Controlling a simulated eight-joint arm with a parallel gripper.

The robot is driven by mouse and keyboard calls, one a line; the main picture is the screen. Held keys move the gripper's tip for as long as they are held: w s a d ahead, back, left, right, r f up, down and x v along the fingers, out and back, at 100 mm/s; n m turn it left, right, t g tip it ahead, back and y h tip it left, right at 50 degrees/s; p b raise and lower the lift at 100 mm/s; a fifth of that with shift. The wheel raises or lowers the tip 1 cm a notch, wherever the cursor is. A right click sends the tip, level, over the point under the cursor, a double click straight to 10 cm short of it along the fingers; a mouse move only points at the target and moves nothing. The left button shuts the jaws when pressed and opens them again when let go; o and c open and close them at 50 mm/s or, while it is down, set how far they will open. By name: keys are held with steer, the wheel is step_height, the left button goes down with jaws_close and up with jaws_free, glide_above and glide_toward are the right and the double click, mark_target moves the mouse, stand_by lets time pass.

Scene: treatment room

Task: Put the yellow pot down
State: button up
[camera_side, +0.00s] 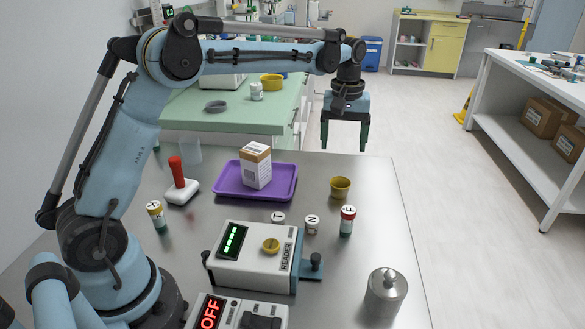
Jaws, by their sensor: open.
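A small yellow pot (340,187) stands upright on the steel table (380,250), to the right of the purple tray. My gripper (344,146) is open and empty, pointing down. It appears above and beyond the pot in the picture, near the table's far edge, clear of the pot. Nothing is between its fingers.
A purple tray (227,185) holds a carton (256,167). Near it are a red-handled stamp (178,180), vials (347,221), a reader (252,262) with a small yellow round piece on top, and a metal weight (385,293). The table's right side is mostly clear.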

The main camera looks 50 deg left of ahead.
steer(key=s+d+m+t, duration=0.1)
steer(key=s+m+t, duration=0.2)
steer(key=s, duration=0.8)
steer(key=s+d+m+t, duration=0.2)
steer(key=s+m, duration=0.3)
steer(key=s, duration=0.6)
steer(key=shift+d+m+t, duration=0.3)
steer(key=shift+t, duration=0.6)
steer(key=shift+r, duration=0.15)
